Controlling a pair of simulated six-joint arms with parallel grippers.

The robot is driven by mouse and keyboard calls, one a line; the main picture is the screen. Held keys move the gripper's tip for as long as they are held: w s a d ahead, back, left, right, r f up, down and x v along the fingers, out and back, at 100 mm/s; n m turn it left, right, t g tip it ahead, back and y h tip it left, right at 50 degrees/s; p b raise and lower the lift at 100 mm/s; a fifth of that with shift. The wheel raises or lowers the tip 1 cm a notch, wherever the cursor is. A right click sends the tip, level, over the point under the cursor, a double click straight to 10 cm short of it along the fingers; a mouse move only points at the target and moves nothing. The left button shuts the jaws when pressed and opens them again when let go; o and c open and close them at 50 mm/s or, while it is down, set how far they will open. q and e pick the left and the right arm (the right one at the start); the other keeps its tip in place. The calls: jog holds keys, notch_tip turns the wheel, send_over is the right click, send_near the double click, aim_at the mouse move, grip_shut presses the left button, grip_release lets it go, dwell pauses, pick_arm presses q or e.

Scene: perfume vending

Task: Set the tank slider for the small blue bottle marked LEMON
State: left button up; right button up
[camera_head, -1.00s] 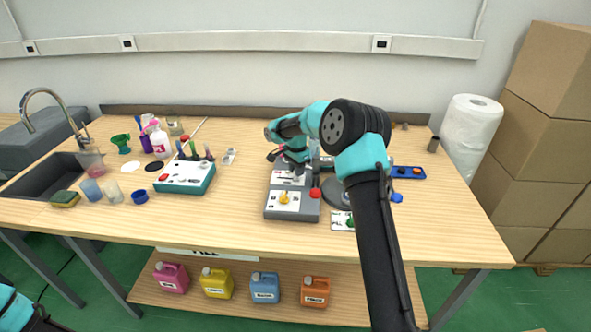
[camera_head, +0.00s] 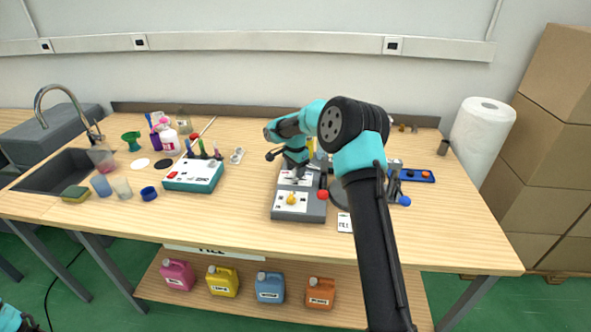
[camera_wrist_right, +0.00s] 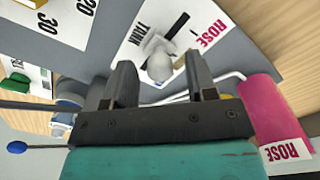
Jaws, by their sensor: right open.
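The grey dispenser (camera_head: 314,217) stands near the middle of the table, with white panels and a yellow knob (camera_head: 291,199) at its front. In the right wrist view, the pale slider knob (camera_wrist_right: 160,64) sits on the panel marked TANK and ROSE (camera_wrist_right: 134,40). My right gripper (camera_head: 294,174) is over the dispenser. In its wrist view the gripper (camera_wrist_right: 162,82) is open, with a finger on each side of the knob; contact cannot be told. I cannot make out a small blue bottle marked LEMON. My left gripper is out of view.
A red ball (camera_head: 323,194) and a blue ball (camera_head: 405,201) are near the dispenser. A white-and-teal box (camera_head: 194,176) stands to its left. A pink container marked ROSE (camera_wrist_right: 265,110) is close to the right gripper. Coloured canisters (camera_head: 270,287) sit on the lower shelf.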

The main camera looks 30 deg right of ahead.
notch_tip(320, 180, up, 17)
jog(key=shift+r, duration=0.2)
dwell(0.6)
dwell(0.3)
